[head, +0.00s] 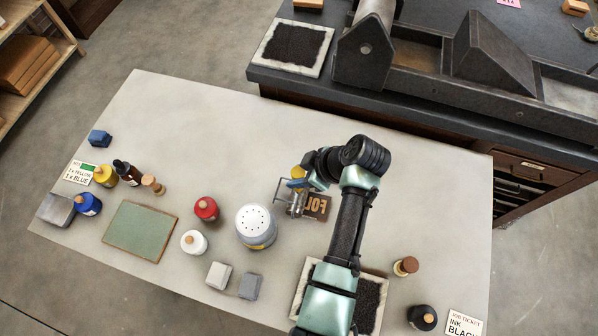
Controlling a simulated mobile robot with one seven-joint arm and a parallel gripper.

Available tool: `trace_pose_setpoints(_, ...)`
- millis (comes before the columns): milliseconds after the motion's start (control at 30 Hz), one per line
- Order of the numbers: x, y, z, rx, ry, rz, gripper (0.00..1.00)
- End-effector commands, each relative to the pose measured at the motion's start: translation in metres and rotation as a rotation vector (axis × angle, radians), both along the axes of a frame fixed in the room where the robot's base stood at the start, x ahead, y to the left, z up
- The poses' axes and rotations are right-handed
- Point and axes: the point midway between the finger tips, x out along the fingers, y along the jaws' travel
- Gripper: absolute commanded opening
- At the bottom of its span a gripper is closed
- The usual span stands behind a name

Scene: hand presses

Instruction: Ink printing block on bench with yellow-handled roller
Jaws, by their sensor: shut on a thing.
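My gripper (305,182) is over the middle right of the pale bench, shut on the yellow-handled roller (298,171). A bit of the yellow handle shows beside my fingers; my wrist hides part of it. The roller's grey metal frame (291,199) reaches down to the left edge of the printing block (317,207), a brown block with large letters reading "FOL". I cannot tell whether the roller touches the block. A black ink slab (368,306) with a pale rim lies at the front, partly hidden under my arm. A job ticket (465,325) reads "INK BLACK".
A white-topped shaker (256,226) stands left of the block. A dark press (430,60) is behind.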

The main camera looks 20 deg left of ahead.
Motion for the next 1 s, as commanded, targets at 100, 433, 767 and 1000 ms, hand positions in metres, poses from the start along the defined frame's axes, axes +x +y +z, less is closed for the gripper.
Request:
trace_pose_setpoints(100, 0.001, 0.0, 0.001, 0.001, -0.002, 0.0, 0.0)
trace_pose_setpoints(433, 0.002, -0.016, 0.0, 0.0, -0.002, -0.004, 0.0)
trace_pose_setpoints(767, 0.002, -0.037, -0.001, -0.001, -0.002, 0.0, 0.0)
trace_pose_setpoints(1000, 0.002, -0.047, -0.002, -0.002, 0.0, -0.003, 0.0)
